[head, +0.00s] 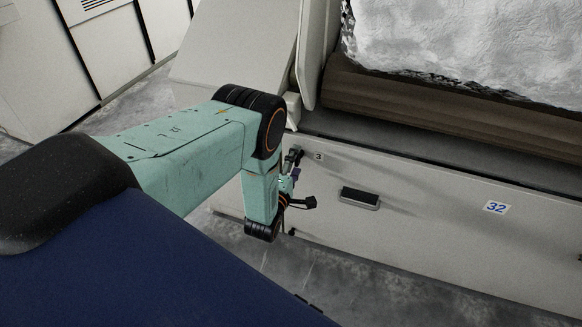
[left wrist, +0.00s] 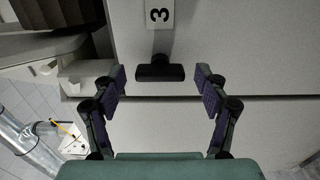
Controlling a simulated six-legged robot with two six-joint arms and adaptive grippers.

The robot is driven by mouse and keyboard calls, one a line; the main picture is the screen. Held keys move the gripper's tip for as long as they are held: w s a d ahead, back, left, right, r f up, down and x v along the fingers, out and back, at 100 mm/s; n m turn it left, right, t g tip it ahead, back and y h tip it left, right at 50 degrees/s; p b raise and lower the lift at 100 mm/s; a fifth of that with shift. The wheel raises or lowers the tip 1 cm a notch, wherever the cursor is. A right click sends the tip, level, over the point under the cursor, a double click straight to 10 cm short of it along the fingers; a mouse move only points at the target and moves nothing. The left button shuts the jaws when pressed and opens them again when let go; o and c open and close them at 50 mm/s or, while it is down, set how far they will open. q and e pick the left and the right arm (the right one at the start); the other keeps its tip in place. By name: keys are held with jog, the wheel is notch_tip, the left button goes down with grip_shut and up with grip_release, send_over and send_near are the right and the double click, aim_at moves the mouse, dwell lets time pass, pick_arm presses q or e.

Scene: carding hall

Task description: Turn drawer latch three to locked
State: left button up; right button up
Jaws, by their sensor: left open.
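Drawer latch three is a black bar (left wrist: 160,73) on the pale drawer front, in the upper middle of the left wrist view. Its bar lies across that picture, below the label 3 (left wrist: 160,14). My left gripper (left wrist: 160,77) is open, with one finger on each side of the bar and visible gaps between them. In the head view my left gripper (head: 292,170) is close to the drawer front, left of the label 3 (head: 318,156). There the arm and gripper largely hide the latch. My right gripper is not in view.
A brown roller (head: 430,108) and white fibre (head: 470,45) lie above. Pale cabinets (head: 45,60) stand at the left. Silver pipes (left wrist: 28,142) show in the left wrist view.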

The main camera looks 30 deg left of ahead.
pick_arm(q)
jog(key=v, duration=1.1)
jog(key=shift+s+d, duration=0.2)
jog(key=shift+s, duration=0.15)
jog(key=s+d+f+m+g+h, duration=0.1)
jog(key=s+f+m+g, duration=0.4)
jog(key=f+m, duration=0.25)
jog(key=s+d+f+m+g+h+p, duration=0.1)
jog(key=s+d+f+m+g, duration=0.15)
jog(key=s, duration=0.25)
jog(key=s+d+f+m+g+h+p, duration=0.1)
jog(key=s+m+g, duration=0.2)
jog(key=s+g, duration=0.15)
jog(key=s+d+r+m+g+p, duration=0.2)
jog(key=s+r+m+g, duration=0.15)
jog(key=s, duration=0.35)
jog(key=s+d+r+m+g+p, duration=0.2)
jog(key=s+d+r+m, duration=0.15)
jog(key=s, duration=0.25)
notch_tip(320, 180, up, 9)
jog(key=h+p, duration=0.1)
jog(key=p, duration=0.2)
jog(key=shift+s, duration=0.3)
